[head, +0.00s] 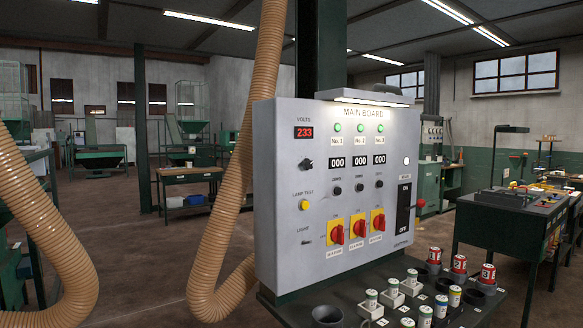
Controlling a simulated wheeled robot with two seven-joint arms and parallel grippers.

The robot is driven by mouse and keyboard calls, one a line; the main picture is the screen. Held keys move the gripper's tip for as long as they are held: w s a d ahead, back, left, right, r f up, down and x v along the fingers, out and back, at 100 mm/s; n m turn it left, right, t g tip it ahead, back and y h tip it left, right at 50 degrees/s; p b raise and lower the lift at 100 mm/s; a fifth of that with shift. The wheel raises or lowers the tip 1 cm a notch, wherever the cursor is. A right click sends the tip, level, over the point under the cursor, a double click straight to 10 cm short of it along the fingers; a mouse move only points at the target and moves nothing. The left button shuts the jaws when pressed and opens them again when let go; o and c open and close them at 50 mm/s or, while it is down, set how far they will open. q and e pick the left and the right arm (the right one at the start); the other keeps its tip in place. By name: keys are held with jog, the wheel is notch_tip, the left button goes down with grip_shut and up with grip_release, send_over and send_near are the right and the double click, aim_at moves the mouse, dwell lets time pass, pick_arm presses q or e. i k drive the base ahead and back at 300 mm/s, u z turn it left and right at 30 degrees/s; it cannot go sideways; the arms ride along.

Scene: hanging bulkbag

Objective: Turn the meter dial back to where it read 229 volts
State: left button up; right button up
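The grey main board (290,220) stands right of centre in the head view, fixed to a dark green column. Its red volts display (304,132) at the upper left reads 233. The black meter dial (306,164) is a small knob below that display; its exact pointer position is too small to tell. Neither of my grippers shows in this view.
A dark shelf (335,300) below the board holds several small labelled canisters and cups. Tan ribbed hoses (235,195) hang left of the board and at the far left. A green bench (520,215) stands at the right. Floor between hoses is open.

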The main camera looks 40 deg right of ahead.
aim_at(307, 164)
jog(key=i, duration=0.05)
jog(key=z, duration=1.4)
